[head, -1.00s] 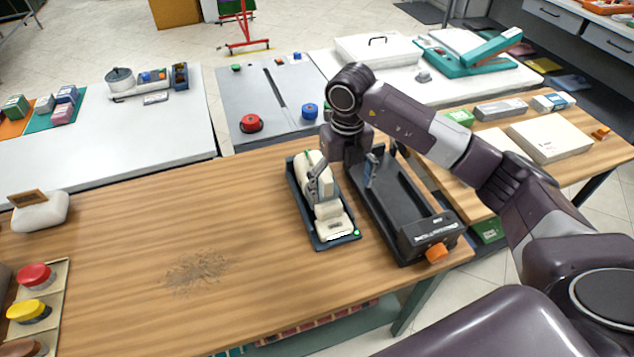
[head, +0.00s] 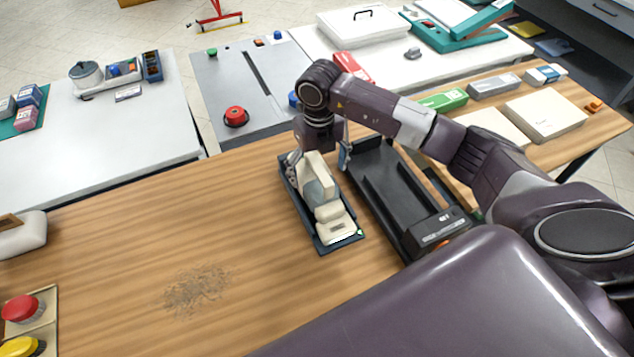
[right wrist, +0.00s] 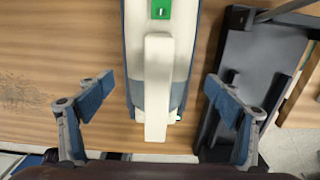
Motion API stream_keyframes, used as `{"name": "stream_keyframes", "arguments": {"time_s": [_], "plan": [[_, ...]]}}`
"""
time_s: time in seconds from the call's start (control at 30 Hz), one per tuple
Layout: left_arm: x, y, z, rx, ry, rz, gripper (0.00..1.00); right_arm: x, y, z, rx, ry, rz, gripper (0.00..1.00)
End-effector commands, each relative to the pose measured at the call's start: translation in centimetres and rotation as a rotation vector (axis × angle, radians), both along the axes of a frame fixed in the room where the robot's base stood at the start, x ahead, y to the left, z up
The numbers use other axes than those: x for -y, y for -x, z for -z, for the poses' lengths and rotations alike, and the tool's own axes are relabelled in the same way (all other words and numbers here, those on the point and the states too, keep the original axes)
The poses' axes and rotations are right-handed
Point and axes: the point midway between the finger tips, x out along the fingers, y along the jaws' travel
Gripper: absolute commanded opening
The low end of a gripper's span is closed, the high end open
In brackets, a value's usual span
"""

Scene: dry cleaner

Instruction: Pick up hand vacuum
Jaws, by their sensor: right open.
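The hand vacuum (head: 322,190) is cream-white with a grey translucent section. It lies in a dark blue tray (head: 345,243) on the wooden table. It also shows in the right wrist view, where its pale handle (right wrist: 158,85) runs up the middle below a green patch. My right gripper (head: 319,162) is over the far end of the vacuum, pointing down. In the right wrist view its blue-padded fingers (right wrist: 160,90) are open, one on each side of the vacuum, with visible gaps and nothing held. My left gripper is not in view.
A black tray-like device (head: 385,190) stands close to the right of the vacuum. A dust patch (head: 197,288) lies on the table at left. Red and yellow buttons (head: 22,308) sit at the lower left.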

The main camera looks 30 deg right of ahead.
Motion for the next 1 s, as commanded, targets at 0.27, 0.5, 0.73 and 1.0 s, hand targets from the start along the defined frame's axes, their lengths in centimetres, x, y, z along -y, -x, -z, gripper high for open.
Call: {"name": "stream_keyframes", "arguments": {"time_s": [0.27, 0.5, 0.73, 1.0], "plan": [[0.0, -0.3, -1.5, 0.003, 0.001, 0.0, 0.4, -0.3, 0.0, 3.0, -0.002, 0.001, 0.0, 0.84], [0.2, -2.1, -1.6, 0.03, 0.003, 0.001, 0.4, -0.3, 0.0, 3.2, 0.0, 0.001, -0.001, 0.82], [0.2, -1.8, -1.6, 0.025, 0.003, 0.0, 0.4, -0.3, 0.0, 3.1, 0.0, 0.0, -0.001, 0.57], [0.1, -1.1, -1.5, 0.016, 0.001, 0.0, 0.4, -0.3, 0.0, 3.1, 0.0, 0.0, -0.001, 0.27]]}}
